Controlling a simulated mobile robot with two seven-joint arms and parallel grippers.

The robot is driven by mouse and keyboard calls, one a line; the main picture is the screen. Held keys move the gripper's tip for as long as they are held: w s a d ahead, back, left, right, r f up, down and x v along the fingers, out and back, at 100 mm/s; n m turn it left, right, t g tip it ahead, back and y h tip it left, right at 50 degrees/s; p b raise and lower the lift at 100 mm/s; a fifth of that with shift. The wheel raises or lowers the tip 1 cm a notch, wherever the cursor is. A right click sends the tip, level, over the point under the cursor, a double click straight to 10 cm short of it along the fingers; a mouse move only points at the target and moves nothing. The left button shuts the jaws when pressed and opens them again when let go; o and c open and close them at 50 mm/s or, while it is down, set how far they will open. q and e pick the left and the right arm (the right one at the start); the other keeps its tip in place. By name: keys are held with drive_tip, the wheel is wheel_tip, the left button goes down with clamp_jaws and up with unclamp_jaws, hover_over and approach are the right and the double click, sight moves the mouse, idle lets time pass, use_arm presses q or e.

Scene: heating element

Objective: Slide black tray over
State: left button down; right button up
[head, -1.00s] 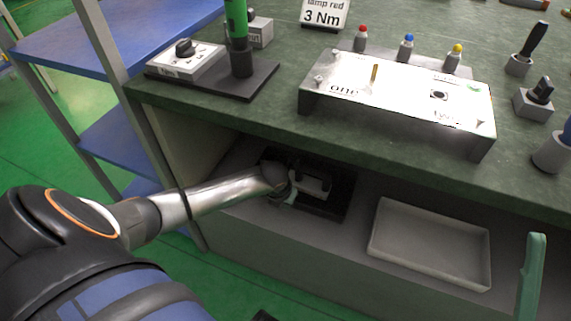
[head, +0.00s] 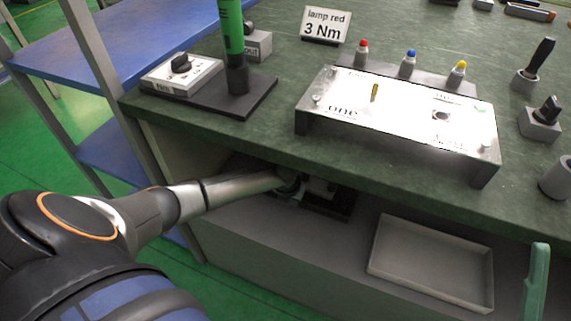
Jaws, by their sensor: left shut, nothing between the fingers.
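The black tray (head: 340,208) lies on the lower shelf under the green worktop. Its back part is hidden by the worktop edge, and its left part by my gripper. A light grey block shows on it. My left gripper (head: 296,192) reaches in from the left, low under the worktop, at the tray's left side. It is shut with nothing seen between its fingers, which are dark and partly hidden; I cannot tell whether it touches the tray. My right gripper is not in view.
A grey empty tray (head: 432,262) sits on the shelf to the right. The worktop edge (head: 330,160) overhangs the shelf. A white panel (head: 400,115) stands above. A green handle (head: 536,285) rises at lower right. Shelf between the trays is clear.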

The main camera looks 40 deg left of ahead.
use_arm(q)
drive_tip(key=shift+s, duration=0.1)
drive_tip(key=shift+r, duration=0.2)
drive_tip(key=p+v, duration=0.2)
drive_tip(key=v, duration=0.1)
drive_tip(key=shift+r, duration=0.2)
drive_tip(key=shift+p+v, duration=0.8)
drive_tip(key=shift+v, duration=1.1)
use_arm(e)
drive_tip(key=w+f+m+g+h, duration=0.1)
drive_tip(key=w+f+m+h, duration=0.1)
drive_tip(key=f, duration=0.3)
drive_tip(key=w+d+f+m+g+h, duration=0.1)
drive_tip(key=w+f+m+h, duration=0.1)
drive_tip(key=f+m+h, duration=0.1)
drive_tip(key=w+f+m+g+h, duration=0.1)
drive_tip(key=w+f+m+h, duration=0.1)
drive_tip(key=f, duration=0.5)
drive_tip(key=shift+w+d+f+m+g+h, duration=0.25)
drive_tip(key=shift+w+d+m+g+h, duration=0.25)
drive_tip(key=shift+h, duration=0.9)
use_arm(q)
drive_tip(key=shift+s+f, duration=0.1)
drive_tip(key=shift+s, duration=0.05)
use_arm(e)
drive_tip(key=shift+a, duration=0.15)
